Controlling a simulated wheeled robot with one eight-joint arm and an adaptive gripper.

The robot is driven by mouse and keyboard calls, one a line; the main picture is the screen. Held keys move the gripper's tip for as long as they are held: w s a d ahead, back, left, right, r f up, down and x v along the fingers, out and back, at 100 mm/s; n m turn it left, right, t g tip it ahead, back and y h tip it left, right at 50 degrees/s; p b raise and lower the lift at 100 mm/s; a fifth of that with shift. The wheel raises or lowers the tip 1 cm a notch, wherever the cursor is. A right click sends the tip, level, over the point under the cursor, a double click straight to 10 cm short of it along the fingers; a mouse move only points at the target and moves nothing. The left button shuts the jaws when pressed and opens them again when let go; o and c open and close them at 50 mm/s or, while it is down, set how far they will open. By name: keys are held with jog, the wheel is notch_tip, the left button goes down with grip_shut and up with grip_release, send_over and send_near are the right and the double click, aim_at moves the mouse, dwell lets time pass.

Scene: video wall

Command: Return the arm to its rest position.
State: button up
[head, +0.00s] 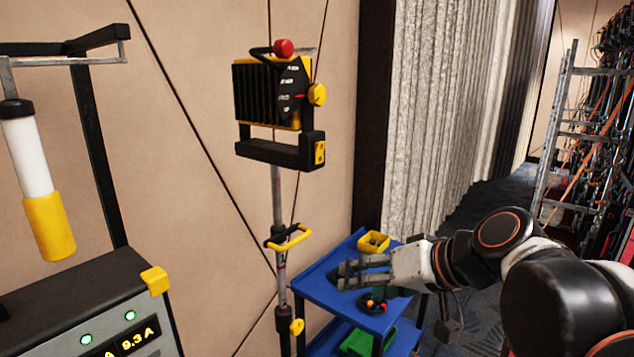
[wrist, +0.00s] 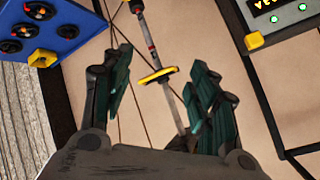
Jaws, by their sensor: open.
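My arm reaches in from the right in the head view, bent at the elbow. My gripper (head: 343,275) is in front of the blue cart, pointing left. In the wrist view my gripper (wrist: 162,75) has its two fingers wide apart with nothing held between them. The metal stand pole with a yellow handle (wrist: 158,75) shows beyond the gap between the fingers. The same yellow handle (head: 288,238) is on the pole left of my gripper in the head view.
A black and yellow lamp (head: 270,92) tops the stand. A cabinet with a display (head: 85,300) stands at left. Grey curtains (head: 440,100) hang behind; a ladder (head: 555,140) stands at right.

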jog(key=s+d+f+h+b, duration=0.3)
jog(key=s+d+f+b, duration=0.2)
jog(key=f, duration=0.6)
jog(key=s+d+f+m+h+b, duration=0.1)
jog(key=s+d+f+h+b, duration=0.3)
jog(key=f, duration=0.8)
jog(key=s+d+b, duration=0.1)
jog(key=s+d, duration=0.1)
jog(key=shift+s+d+b, duration=0.2)
jog(key=shift+s+b, duration=0.15)
